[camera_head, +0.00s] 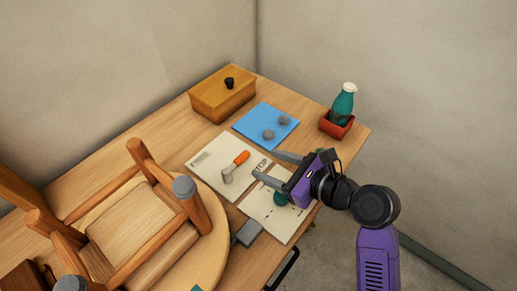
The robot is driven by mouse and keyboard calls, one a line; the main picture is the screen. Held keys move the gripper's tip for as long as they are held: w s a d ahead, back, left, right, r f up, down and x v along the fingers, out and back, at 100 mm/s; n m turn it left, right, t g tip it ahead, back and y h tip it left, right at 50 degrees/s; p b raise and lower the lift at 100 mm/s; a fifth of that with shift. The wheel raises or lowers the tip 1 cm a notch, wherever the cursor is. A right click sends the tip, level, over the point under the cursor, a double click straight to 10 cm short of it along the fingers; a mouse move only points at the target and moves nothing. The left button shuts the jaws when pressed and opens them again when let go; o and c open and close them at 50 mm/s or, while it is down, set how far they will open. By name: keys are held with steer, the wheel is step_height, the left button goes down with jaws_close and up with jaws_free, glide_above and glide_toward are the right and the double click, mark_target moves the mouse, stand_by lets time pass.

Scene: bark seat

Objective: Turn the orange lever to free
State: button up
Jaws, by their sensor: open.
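The orange lever (241,157) stands on a grey pivot post (227,176) fixed on a pale printed board (206,159) on the table. Its orange handle points up and to the right, toward the printed word STOP at the board's right edge. The word free cannot be read in this view; other print on the board is too small to tell. My gripper (265,167) comes in from the right with its two grey fingers spread apart and empty. The fingers are to the right of the lever, apart from it, above the board's right side and a second pale sheet.
An upturned wooden stool (135,215) fills the left front. A second pale sheet (262,222) with a green knob lies under my gripper. Behind are a blue mat (255,117) with grey discs, a wooden box (222,97) and a teal bottle (343,103) in a red tray (327,127).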

mark_target(244, 159)
steer(key=shift+s+a+f+m, duration=0.1)
steer(key=shift+s+m, duration=0.2)
steer(key=shift+m, duration=0.1)
steer(key=shift+w+f, duration=0.1)
steer(key=shift+x, duration=3.8)
jaws_close()
